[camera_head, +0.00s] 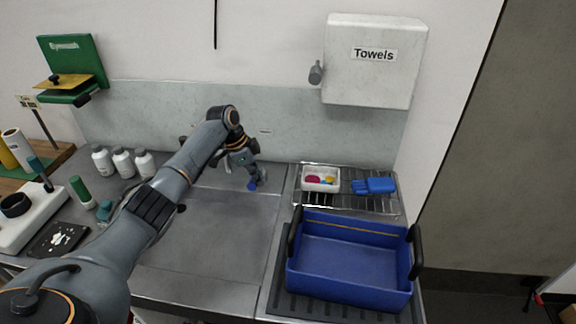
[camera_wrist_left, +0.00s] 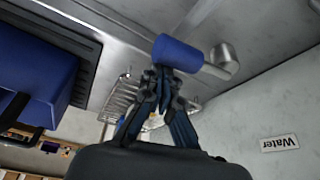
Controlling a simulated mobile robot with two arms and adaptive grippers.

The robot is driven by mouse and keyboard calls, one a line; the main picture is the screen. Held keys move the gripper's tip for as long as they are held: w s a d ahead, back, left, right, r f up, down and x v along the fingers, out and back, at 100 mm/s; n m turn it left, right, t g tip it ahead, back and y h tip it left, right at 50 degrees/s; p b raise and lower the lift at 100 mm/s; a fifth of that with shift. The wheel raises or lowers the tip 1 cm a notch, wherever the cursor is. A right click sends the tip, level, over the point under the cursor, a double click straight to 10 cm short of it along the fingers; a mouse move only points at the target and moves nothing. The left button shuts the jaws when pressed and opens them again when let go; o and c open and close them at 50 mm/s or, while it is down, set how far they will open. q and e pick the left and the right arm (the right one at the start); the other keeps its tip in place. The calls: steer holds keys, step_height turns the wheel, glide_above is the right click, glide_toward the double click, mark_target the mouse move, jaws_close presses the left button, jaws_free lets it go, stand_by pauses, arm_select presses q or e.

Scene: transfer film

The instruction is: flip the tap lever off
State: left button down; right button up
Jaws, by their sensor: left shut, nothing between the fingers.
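The tap lever has a blue cylindrical grip (camera_wrist_left: 177,53) and shows in the left wrist view beside a round grey metal fitting (camera_wrist_left: 222,58). In the head view a small blue part (camera_head: 252,186) shows at my left gripper (camera_head: 258,178), low in front of the back wall; most of the tap is hidden by my arm. In the wrist view my left gripper (camera_wrist_left: 160,78) is shut and empty, its fingertips right at the blue grip. I cannot tell whether they touch it. My right gripper is not in view.
A blue crate (camera_head: 350,290) with black handles stands at the right on a ribbed mat. Behind it a wire rack (camera_head: 345,203) holds a white tray and a blue item. White bottles (camera_head: 122,162) stand at the left. A towel box (camera_head: 373,80) hangs above. The front counter is clear.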

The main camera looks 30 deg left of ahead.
arm_select(q)
steer(key=shift+s+a, duration=0.1)
steer(key=shift+a, duration=0.05)
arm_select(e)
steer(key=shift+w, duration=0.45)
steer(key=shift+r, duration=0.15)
arm_select(q)
step_height(320, 180, up, 10)
steer(key=shift+w+d+b, duration=0.2)
steer(key=shift+d+b, duration=0.2)
steer(key=shift+b, duration=0.05)
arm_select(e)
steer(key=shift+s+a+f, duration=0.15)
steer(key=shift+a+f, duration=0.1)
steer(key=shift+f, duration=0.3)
